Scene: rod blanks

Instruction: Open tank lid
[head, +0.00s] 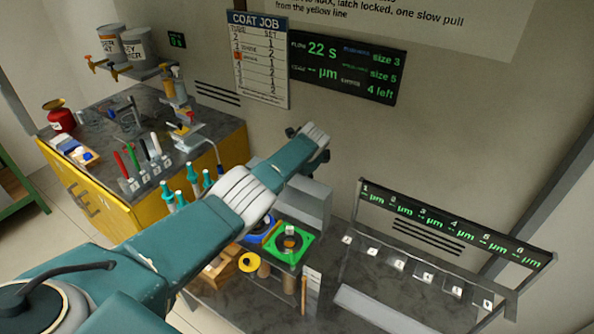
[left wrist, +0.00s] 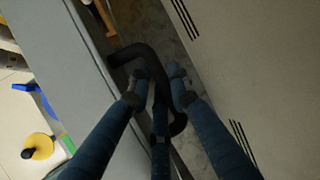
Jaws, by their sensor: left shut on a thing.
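My left gripper (left wrist: 160,84) has its blue fingers closed around a thick black bent handle (left wrist: 130,53) in the left wrist view. The handle runs beside a plain grey surface (left wrist: 70,80), which looks like the side or lid of the tank. In the head view, a grey box (head: 306,203), probably the tank, stands behind my left arm and is partly covered by it. My arm reaches across to its far end, and my fingers there are mostly hidden behind the wrist. I cannot tell how far the lid is raised. My right gripper is not in view.
A green square fixture (head: 307,246) and a yellow spool (head: 248,262) sit on the bench before the box. A numbered rack (head: 455,222) stands to the right. The wall is close behind my wrist. A yellow cabinet (head: 108,212) with tools is at left.

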